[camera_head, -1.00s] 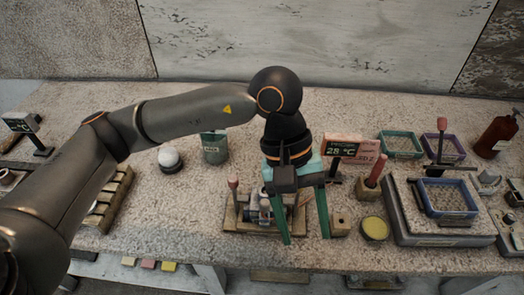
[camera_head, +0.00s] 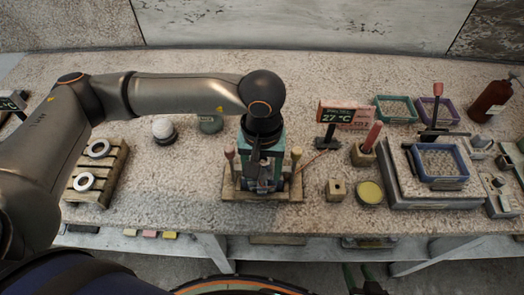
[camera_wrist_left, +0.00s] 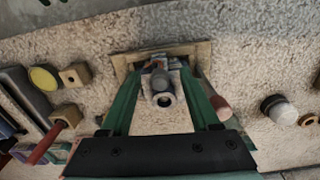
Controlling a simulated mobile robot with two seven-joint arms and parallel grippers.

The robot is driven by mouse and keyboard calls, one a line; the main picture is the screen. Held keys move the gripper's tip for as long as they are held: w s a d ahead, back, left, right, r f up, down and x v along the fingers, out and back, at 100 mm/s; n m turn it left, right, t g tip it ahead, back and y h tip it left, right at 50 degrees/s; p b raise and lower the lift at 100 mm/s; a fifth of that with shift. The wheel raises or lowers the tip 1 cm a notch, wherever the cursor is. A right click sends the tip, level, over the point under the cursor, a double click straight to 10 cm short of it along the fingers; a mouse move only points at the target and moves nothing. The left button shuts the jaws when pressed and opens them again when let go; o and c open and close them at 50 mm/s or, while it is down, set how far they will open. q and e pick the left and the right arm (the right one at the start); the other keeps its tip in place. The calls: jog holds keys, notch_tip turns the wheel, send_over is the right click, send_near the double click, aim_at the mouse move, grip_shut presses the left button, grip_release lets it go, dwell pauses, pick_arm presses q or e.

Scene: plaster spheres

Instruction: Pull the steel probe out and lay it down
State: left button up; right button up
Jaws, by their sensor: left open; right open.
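In the left wrist view the wooden base (camera_wrist_left: 203,52) lies beyond the open left gripper (camera_wrist_left: 163,82). Between the fingers are a rounded grey part and a grey ring with a dark hole (camera_wrist_left: 163,99). I cannot make out which part is the steel probe; the gripper hides much of it. My right gripper (camera_head: 360,275) is open and empty at the bottom edge.
Right of the fixture stand a temperature display (camera_head: 340,115) reading 27 °C, a small holed wooden block (camera_head: 337,189) and a yellow-topped jar (camera_head: 370,192). A raised slab (camera_head: 412,199) holds a blue tray. A wooden rack with rings (camera_head: 113,165) stands left. Table between rack and fixture is clear.

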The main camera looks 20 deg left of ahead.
pick_arm(q)
jog(key=shift+f, duration=1.15)
jog(key=shift+c, duration=0.4)
grip_shut()
jog(key=c, duration=0.6)
grip_release()
grip_shut()
